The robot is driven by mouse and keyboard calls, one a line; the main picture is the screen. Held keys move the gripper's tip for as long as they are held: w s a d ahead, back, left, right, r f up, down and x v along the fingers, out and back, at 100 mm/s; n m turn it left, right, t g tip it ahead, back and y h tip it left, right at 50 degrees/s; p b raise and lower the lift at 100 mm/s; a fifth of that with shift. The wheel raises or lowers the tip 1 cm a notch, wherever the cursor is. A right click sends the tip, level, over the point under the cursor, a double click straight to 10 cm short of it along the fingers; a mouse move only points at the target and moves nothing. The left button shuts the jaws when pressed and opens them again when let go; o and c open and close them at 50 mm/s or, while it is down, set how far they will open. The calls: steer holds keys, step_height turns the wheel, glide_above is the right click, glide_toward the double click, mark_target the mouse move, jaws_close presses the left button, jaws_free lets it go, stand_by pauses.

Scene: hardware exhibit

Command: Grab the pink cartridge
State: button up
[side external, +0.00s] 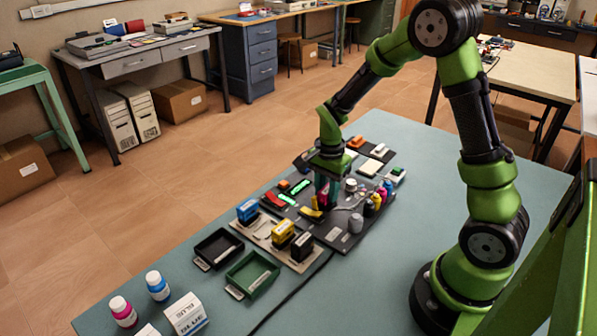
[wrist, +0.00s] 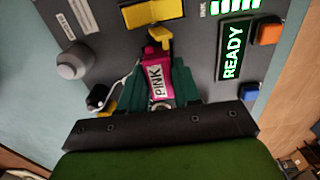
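The pink cartridge (wrist: 158,84), with a white label reading PINK, stands between my gripper's two teal fingers in the wrist view. My gripper (wrist: 160,80) has a finger close against each side of it, with no clear gap, and appears shut on it. In the side view my gripper (side external: 325,193) points down over the middle of the dark exhibit board, and a bit of the pink cartridge (side external: 323,198) shows between the fingers. I cannot tell whether its bottom touches the board.
The dark board (side external: 345,238) carries a lit READY sign (wrist: 234,51), an orange button (wrist: 267,31), a grey knob (wrist: 73,62) and a yellow part (wrist: 152,12). Blue, yellow and black cartridges stand nearby. Black (side external: 199,262) and green (side external: 236,287) trays lie at the front left.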

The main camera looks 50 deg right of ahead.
mark_target(327, 189)
steer(key=shift+r, duration=0.15)
steer(key=shift+c, duration=0.4)
steer(key=shift+r, duration=3.1)
